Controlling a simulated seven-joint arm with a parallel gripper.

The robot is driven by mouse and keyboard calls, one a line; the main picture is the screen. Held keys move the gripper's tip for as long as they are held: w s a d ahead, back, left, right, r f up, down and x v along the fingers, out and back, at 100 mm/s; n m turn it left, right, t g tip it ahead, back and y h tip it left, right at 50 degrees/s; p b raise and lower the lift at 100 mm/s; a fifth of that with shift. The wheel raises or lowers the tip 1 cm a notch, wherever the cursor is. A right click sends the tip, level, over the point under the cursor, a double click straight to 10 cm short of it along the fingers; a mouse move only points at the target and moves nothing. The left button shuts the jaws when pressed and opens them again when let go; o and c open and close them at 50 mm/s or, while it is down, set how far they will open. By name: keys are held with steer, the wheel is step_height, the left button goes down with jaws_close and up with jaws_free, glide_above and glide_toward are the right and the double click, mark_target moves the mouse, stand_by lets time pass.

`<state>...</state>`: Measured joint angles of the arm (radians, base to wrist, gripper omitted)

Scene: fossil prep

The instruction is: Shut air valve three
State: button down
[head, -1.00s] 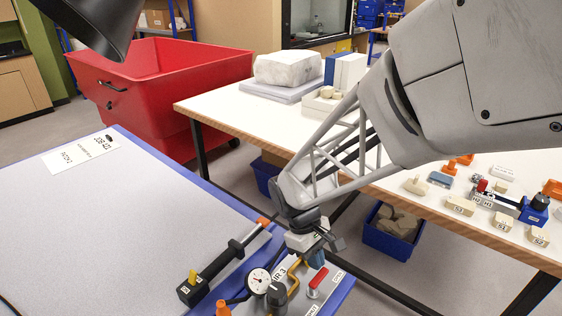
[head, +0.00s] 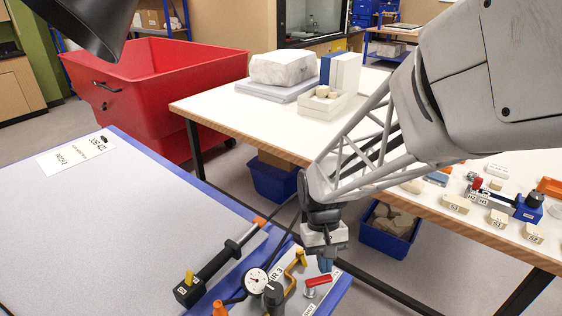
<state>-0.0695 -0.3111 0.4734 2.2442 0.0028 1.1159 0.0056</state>
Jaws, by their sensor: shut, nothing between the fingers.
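The AIR 3 station sits at the near right corner of the blue-edged bench, with its label (head: 276,273) partly hidden by the fittings. Its red valve lever (head: 318,281) lies nearly level in the picture, pointing right. I cannot tell whether the fingers touch the lever.
A black tool (head: 212,277) with a yellow tab lies left of the gauge. An orange cone-shaped piece (head: 221,309) and a dark knob (head: 273,295) stand near the front edge. A white table (head: 240,113) with fossil blocks is behind, and a blue bin (head: 385,238) is below it.

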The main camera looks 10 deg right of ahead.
mark_target(334, 291)
steer(key=m, duration=0.1)
steer(key=s+m+y, duration=0.1)
steer(key=m, duration=0.1)
steer(key=shift+d, duration=0.35)
steer(key=m, duration=0.1)
steer(key=s+m+y, duration=0.1)
steer(key=m, duration=0.1)
steer(key=shift+s+d+m+t+y, duration=0.25)
steer(key=shift+m+t+y, duration=0.05)
steer(key=shift+s+m+y, duration=0.3)
steer(key=shift+s+m, duration=0.15)
steer(key=shift+m, duration=0.65)
steer(key=shift+s, duration=0.35)
steer(key=shift+w+d, duration=0.55)
steer(key=shift+w, duration=0.1)
steer(key=shift+w+d+r, duration=0.2)
steer(key=shift+w+d, duration=0.3)
steer(key=shift+w+d+r, duration=0.15)
steer(key=shift+w+d, duration=0.3)
steer(key=shift+w, duration=0.05)
steer(key=v, duration=0.9)
steer(key=shift+s+r, duration=0.2)
steer(key=shift+s, duration=0.05)
